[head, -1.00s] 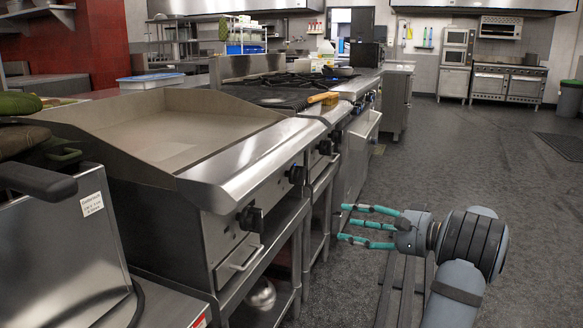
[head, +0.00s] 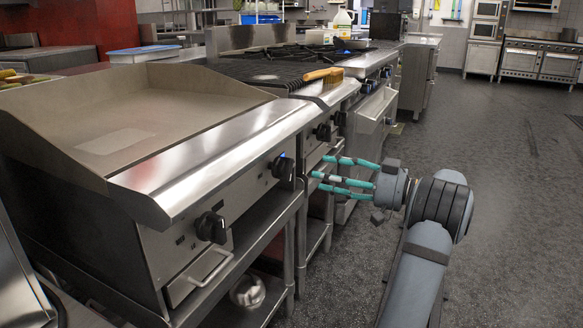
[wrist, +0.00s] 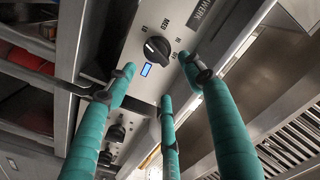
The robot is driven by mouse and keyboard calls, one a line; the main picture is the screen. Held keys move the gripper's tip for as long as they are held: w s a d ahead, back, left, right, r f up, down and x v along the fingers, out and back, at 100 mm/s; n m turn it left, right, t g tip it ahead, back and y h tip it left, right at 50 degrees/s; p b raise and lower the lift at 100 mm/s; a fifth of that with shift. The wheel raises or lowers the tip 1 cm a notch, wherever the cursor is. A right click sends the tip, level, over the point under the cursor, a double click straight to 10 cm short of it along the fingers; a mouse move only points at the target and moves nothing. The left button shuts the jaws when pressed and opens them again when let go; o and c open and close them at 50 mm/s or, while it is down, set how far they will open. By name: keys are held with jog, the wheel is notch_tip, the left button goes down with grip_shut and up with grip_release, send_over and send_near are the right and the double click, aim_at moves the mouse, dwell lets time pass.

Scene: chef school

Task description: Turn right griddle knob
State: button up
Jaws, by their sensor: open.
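The griddle (head: 205,150) stands at the left in the head view, with two black knobs on its front panel. The right griddle knob (head: 283,168) has a small blue light above it. The left knob (head: 212,227) is nearer to me. My gripper (head: 325,174) is open and empty, its teal fingers pointing left, a short way right of the right knob. In the wrist view, a black knob (wrist: 157,49) with a blue light, apparently the same one, lies just beyond the spread fingertips (wrist: 163,75). I see no contact with it.
A range with black grates (head: 255,70) adjoins the griddle at the back; a wooden-handled brush (head: 322,75) lies on it. More knobs (head: 323,131) line its front. A handled drawer (head: 200,275) is under the left knob. The floor (head: 500,190) at the right is clear.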

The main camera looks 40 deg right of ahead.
aim_at(292, 166)
jog(key=b+x, duration=0.1)
jog(key=x, duration=0.9)
jog(key=shift+f, duration=0.1)
jog(key=shift+c, duration=1.3)
jog(key=shift+w, duration=0.1)
jog(key=c, duration=0.8)
